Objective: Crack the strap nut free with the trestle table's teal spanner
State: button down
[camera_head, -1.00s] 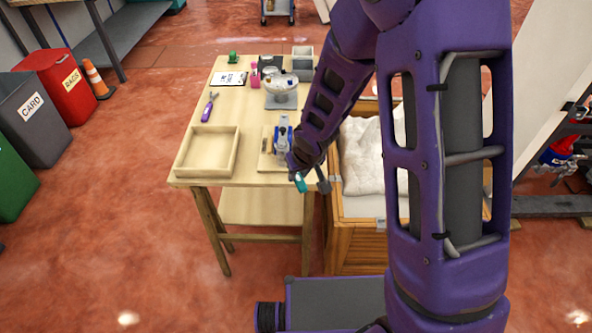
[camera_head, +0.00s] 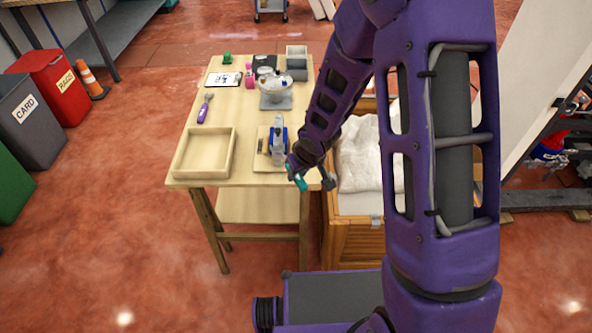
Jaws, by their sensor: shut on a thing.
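The trestle table (camera_head: 230,170) is pale wood and stands left of my arm. My gripper (camera_head: 298,170) is at the table's front right corner area, small and partly hidden by its own wrist. It is shut on the teal spanner (camera_head: 297,180), whose teal part shows below and left of the fingers. A blue and grey tape-dispenser-like device (camera_head: 278,143) stands on a wooden board (camera_head: 263,162), just behind and left of the gripper. The strap nut is too small to make out. I cannot tell whether the spanner touches anything.
An empty wooden tray (camera_head: 180,172) sits at the table's front left, with a purple-handled tool (camera_head: 204,110) behind it. A scale with a bowl (camera_head: 277,100) and small containers stand farther back. A wooden crate (camera_head: 355,240) with white sheeting (camera_head: 358,160) adjoins the table's right side.

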jog(key=shift+w+d+r+p, duration=0.1)
jog(key=shift+d+p, duration=0.1)
jog(key=shift+p, duration=0.1)
jog(key=shift+w+d+n+y, duration=0.3)
jog(key=shift+d+n+y, duration=0.15)
jog(key=shift+n, duration=0.35)
jog(key=shift+d, duration=0.15)
jog(key=shift+w+d+n+g+y, duration=0.3)
jog(key=shift+w+d+n, duration=0.55)
jog(key=shift+n, duration=0.25)
jog(key=shift+d, duration=0.1)
jog(key=shift+w+d+n+g, duration=0.3)
jog(key=shift+w+d+n, duration=0.2)
jog(key=shift+n, duration=0.2)
jog(key=shift+s+a, duration=0.1)
jog(key=shift+a, duration=0.05)
